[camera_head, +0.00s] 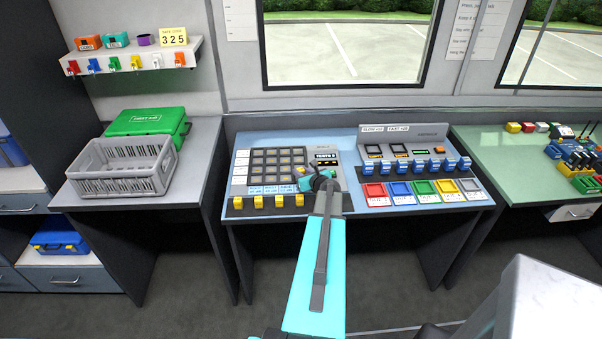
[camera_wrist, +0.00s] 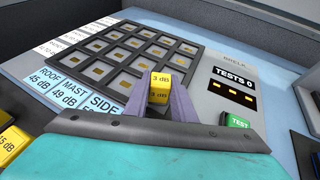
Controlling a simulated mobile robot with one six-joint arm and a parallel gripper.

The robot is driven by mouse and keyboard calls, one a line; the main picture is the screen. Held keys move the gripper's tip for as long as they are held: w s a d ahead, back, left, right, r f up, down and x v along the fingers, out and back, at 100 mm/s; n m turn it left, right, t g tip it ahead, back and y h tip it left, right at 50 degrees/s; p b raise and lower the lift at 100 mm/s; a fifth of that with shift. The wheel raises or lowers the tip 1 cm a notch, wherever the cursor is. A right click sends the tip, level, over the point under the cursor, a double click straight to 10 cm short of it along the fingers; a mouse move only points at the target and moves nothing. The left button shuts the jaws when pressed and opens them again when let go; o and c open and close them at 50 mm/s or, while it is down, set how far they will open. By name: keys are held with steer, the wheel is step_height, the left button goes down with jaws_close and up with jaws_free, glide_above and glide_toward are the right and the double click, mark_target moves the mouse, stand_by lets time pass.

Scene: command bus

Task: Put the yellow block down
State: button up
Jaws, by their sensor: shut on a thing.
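My gripper (camera_wrist: 161,98) is shut on a yellow block (camera_wrist: 160,79) marked "3 dB" in the wrist view. It holds the block above the lower right part of a dark grid of square slots (camera_wrist: 120,60); whether the block touches the grid cannot be told. Several other yellow blocks (camera_head: 261,202) stand in a row along the front edge of the panel, and part of one (camera_wrist: 12,147) shows in the wrist view.
A "TESTS 0" display (camera_wrist: 234,88) and a green TEST button (camera_wrist: 238,121) are right of the grid. Coloured trays (camera_head: 423,190) and a row of blue blocks (camera_head: 420,166) lie further right. A grey crate (camera_head: 122,185) stands on the left table. Bare blue desk (camera_head: 365,201) shows between.

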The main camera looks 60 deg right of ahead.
steer(key=shift+f, duration=0.2)
steer(key=o, duration=1.1)
steer(key=shift+c, duration=0.2)
steer(key=shift+r, duration=0.1)
steer(key=shift+r, duration=0.15)
steer(key=shift+b+v, duration=1.05)
steer(key=shift+v, duration=2.1)
steer(key=shift+b+v, duration=0.7)
steer(key=shift+v, duration=2.15)
